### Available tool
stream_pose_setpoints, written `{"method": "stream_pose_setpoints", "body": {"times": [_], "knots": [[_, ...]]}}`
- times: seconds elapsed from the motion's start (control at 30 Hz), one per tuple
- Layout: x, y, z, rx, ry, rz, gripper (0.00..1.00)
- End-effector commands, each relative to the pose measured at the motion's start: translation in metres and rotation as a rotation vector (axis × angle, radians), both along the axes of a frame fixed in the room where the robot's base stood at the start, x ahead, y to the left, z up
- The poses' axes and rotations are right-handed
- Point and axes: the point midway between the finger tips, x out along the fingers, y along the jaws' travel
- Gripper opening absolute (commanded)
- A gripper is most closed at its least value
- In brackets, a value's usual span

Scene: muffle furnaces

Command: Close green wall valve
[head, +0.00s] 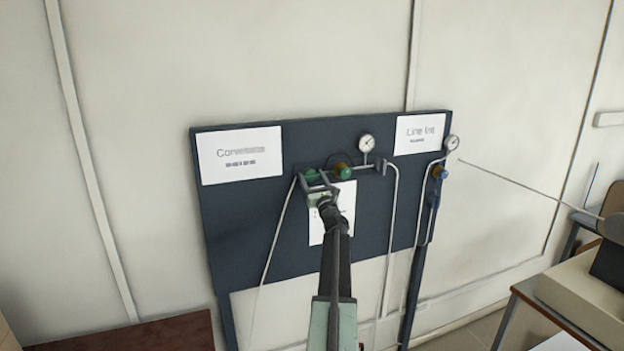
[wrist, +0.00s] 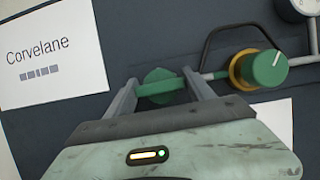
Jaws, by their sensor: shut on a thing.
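The green wall valve is on the dark panel, with its green handle (wrist: 158,88) lying roughly level between my fingers in the wrist view. A green valve part (head: 312,175) also shows at my gripper in the head view. My gripper (wrist: 164,84) is shut on this handle, one finger at each end. It also shows at the panel in the head view (head: 315,184). The fingers hide the ends of the handle, and its exact angle to the pipe is hard to judge.
A green knob with a yellow collar (wrist: 262,70) sits close to the right. A gauge (head: 366,143) stands above the pipe. A blue knob (head: 440,172) and a second gauge (head: 451,142) are at the panel's right edge. A "Corvelane" sign (wrist: 50,62) hangs left.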

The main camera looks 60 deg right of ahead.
Motion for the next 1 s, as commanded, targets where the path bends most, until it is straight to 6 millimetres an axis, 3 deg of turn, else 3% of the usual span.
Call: {"method": "stream_pose_setpoints", "body": {"times": [0.27,1.0], "knots": [[-0.0007,-0.0017,0.0016,-0.124,0.093,-0.001,0.21],[-0.0006,-0.0015,0.0049,-0.683,0.503,-0.001,0.21]]}}
